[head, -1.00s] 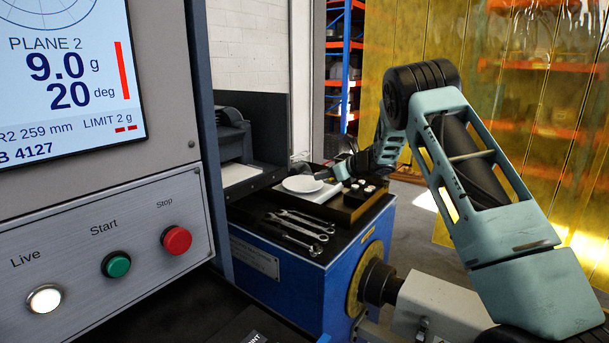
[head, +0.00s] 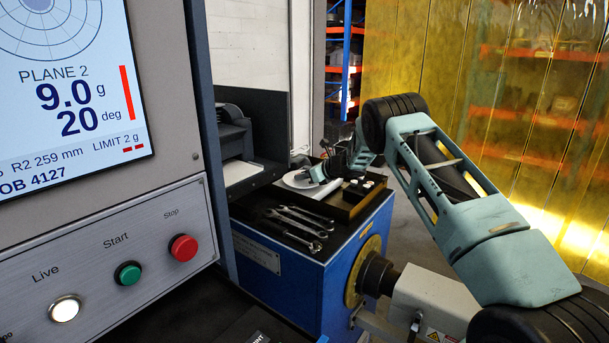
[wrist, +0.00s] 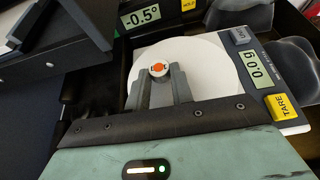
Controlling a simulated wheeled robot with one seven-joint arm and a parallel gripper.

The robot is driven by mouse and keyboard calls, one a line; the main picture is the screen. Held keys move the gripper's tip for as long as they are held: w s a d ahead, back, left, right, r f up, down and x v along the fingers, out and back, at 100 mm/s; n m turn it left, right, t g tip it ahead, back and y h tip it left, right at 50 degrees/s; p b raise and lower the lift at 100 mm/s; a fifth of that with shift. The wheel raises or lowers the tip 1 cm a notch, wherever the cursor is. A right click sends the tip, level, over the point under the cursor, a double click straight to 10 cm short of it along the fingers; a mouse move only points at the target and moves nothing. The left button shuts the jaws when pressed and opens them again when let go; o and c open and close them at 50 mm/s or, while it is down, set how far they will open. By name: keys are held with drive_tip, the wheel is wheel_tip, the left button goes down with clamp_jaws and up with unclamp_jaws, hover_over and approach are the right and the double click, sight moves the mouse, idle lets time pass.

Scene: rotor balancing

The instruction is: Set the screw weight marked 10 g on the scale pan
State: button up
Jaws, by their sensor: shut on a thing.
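My gripper (wrist: 159,80) is shut on a small screw weight (wrist: 159,69), a pale metal piece with an orange top. Any marking on the weight is too small to read. The round white scale pan (wrist: 211,62) lies beneath and beyond the fingertips, and the weight appears over its left part. The scale display (wrist: 258,69) reads 0.0 g. I cannot tell whether the weight touches the pan. In the head view my gripper (head: 316,175) is over the right part of the scale pan (head: 295,180), and the weight is too small to make out.
A dark tray with several small weights (head: 362,187) stands right of the scale. Wrenches (head: 298,218) lie in front on the blue cabinet (head: 280,265). A yellow TARE button (wrist: 282,107) is on the scale. Another display (wrist: 144,16) reads -0.5°.

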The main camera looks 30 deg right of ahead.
drive_tip(key=shift+f, duration=0.2)
drive_tip(key=o, duration=1)
drive_tip(key=shift+r, duration=0.1)
drive_tip(key=shift+c, duration=0.2)
drive_tip(key=shift+r, duration=0.25)
drive_tip(key=b+v, duration=0.4)
drive_tip(key=v, duration=0.8)
drive_tip(key=shift+f, duration=0.2)
